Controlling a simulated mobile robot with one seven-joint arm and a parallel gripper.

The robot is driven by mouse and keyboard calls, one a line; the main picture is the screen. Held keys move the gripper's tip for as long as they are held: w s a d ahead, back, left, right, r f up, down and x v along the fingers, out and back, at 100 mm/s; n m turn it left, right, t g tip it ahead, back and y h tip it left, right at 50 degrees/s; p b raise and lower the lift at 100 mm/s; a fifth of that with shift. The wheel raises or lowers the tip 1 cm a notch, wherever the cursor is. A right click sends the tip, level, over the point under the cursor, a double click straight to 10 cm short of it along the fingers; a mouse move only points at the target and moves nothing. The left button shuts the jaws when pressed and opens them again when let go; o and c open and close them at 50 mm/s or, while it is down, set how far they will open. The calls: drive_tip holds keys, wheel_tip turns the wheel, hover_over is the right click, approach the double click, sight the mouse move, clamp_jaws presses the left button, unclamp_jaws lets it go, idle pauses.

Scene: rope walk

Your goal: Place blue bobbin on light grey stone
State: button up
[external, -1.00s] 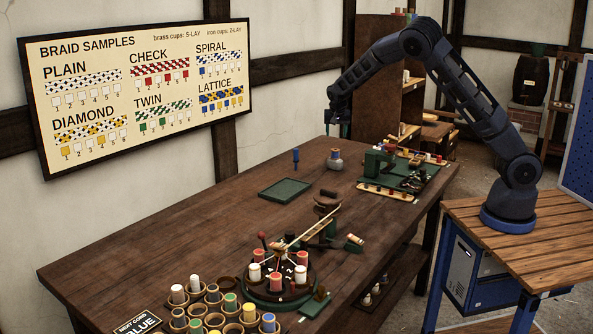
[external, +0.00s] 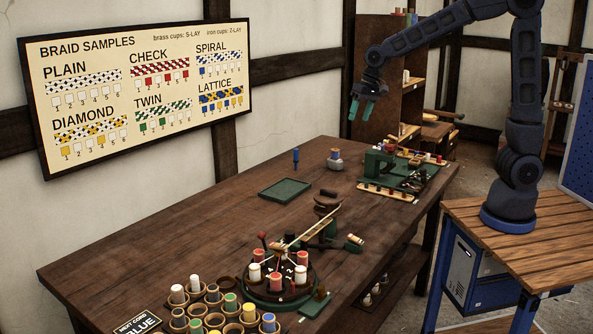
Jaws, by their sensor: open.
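A blue bobbin (external: 295,157) stands upright on the far part of the dark wooden table. Another blue-topped bobbin (external: 268,322) sits among the cups at the near end. I cannot clearly pick out a light grey stone; a small round greyish object (external: 335,163) with a brownish top stands right of the upright blue bobbin. My gripper (external: 360,116) is open and empty, its teal fingers pointing down, well above the table's far end and apart from everything.
A green tray (external: 285,189) lies on the table in front of the blue bobbin. A round braiding stand (external: 280,297) with red and white bobbins is nearer. Cups (external: 213,297) of bobbins fill the front. A green machine (external: 380,164) stands at right. The table's left side is clear.

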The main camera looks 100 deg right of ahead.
drive_tip(key=s+a+r+n, duration=0.2)
drive_tip(key=s+a, duration=0.2)
drive_tip(key=a, duration=0.2)
drive_tip(key=s+a+r+n+t+y, duration=0.1)
drive_tip(key=s+a+r+n, duration=0.15)
drive_tip(key=a, duration=0.45)
drive_tip(key=s+a+r+n, duration=0.2)
drive_tip(key=s+a, duration=0.2)
drive_tip(key=a, duration=0.2)
drive_tip(key=s+a+f+n, duration=0.1)
drive_tip(key=s+a+n, duration=0.5)
drive_tip(key=s+a, duration=0.4)
drive_tip(key=s, duration=0.3)
drive_tip(key=shift+s+a+t, duration=0.35)
drive_tip(key=shift+a+t, duration=0.05)
